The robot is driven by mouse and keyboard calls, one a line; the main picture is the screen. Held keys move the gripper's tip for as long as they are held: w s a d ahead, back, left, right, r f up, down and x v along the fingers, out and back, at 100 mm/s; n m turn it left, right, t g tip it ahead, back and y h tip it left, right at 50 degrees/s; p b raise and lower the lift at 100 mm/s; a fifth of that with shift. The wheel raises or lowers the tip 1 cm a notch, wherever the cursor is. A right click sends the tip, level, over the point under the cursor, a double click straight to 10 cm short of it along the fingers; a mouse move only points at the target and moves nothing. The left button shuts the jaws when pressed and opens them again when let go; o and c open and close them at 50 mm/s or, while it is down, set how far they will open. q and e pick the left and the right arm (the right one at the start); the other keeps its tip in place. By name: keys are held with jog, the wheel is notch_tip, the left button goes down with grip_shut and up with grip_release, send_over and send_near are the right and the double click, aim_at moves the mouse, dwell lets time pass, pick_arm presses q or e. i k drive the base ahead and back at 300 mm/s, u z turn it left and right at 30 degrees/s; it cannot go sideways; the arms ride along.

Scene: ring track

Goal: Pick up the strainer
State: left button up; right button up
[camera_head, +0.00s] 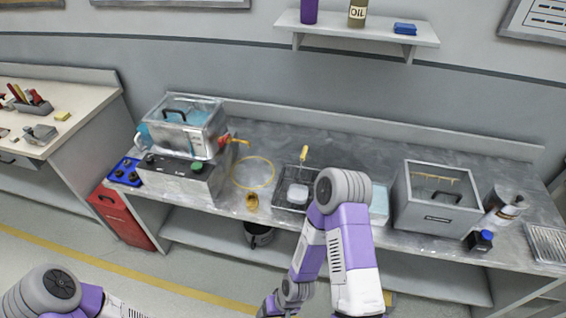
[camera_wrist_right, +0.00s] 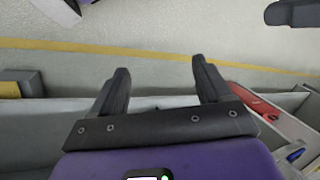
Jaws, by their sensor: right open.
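The strainer (camera_head: 298,194) looks like the pale bowl with a yellow handle, lying in a dark wire tray on the grey workbench. The handle points to the back of the bench. My right arm stands just right of it and bends down in front of the bench. In the right wrist view my right gripper (camera_wrist_right: 160,82) is open, with nothing between its fingers. It is above the floor and away from the strainer. My left gripper is not in the head view; only part of that arm shows at bottom left.
A dark pot (camera_head: 259,236) is on the lower shelf. A red cabinet (camera_head: 124,216) stands at left.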

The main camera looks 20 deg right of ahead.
aim_at(296, 193)
jog(key=k, duration=1.3)
jog(key=z, duration=0.9)
jog(key=i, duration=1.3)
jog(key=u, duration=0.15)
